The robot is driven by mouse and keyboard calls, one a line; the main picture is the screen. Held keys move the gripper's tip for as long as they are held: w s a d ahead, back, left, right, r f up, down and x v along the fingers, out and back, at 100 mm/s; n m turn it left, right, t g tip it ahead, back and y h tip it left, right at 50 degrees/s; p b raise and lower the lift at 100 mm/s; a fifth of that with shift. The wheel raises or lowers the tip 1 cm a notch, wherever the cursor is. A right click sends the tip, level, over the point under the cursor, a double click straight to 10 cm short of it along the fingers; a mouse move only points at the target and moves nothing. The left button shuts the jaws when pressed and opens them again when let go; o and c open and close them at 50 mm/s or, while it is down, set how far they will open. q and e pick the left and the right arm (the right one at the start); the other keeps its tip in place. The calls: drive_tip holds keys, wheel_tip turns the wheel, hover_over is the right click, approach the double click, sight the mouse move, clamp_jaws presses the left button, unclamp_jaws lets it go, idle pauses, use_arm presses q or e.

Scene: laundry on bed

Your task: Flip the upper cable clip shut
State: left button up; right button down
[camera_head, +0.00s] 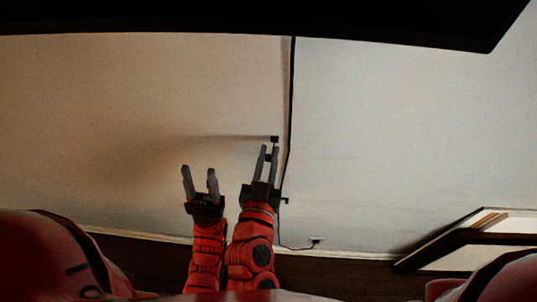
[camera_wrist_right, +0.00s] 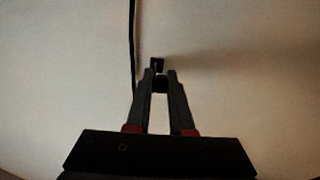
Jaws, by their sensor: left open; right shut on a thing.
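The upper cable clip (camera_head: 274,139) is a small black piece on the wall, just beyond my right fingertips. It also shows in the right wrist view (camera_wrist_right: 157,64). The black cable (camera_head: 291,100) runs down the wall beside it, with a small visible gap in the right wrist view (camera_wrist_right: 132,40). My right gripper (camera_head: 268,148) has its fingers closed on a small dark piece (camera_wrist_right: 161,84); I cannot tell whether this is part of the clip. The clip's lid position is unclear. My left gripper (camera_head: 199,170) is open and empty, lower and to the left.
A lower dark clip (camera_head: 285,200) sits by the cable near my right gripper's base. The cable ends at a wall outlet (camera_head: 316,240). A dark panel (camera_head: 250,20) spans the top. A framed object (camera_head: 460,240) leans at lower right. The wall left is clear.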

drive_tip(key=shift+w+d+n+g+y+p, duration=0.35)
drive_tip(key=shift+d+n+g+y+p, duration=0.5)
drive_tip(key=shift+n+g+y+p, duration=1.6)
drive_tip(key=shift+w+d+n+g+y+p, duration=0.35)
drive_tip(key=shift+d+n+g+y+p, duration=0.6)
drive_tip(key=shift+n+g+y, duration=1.7)
drive_tip(key=shift+w+d+n+g+y+p, duration=0.35)
drive_tip(key=shift+d+n+g+y+p, duration=0.85)
drive_tip(key=shift+n+y, duration=2.4)
drive_tip(key=shift+a+m+g+y+p, duration=0.4)
drive_tip(key=shift+m+y+p, duration=0.2)
drive_tip(key=shift+m+y, duration=0.15)
drive_tip(key=c, duration=0.8)
unclamp_jaws()
drive_tip(key=shift+s, duration=0.1)
drive_tip(key=shift+c, duration=0.2)
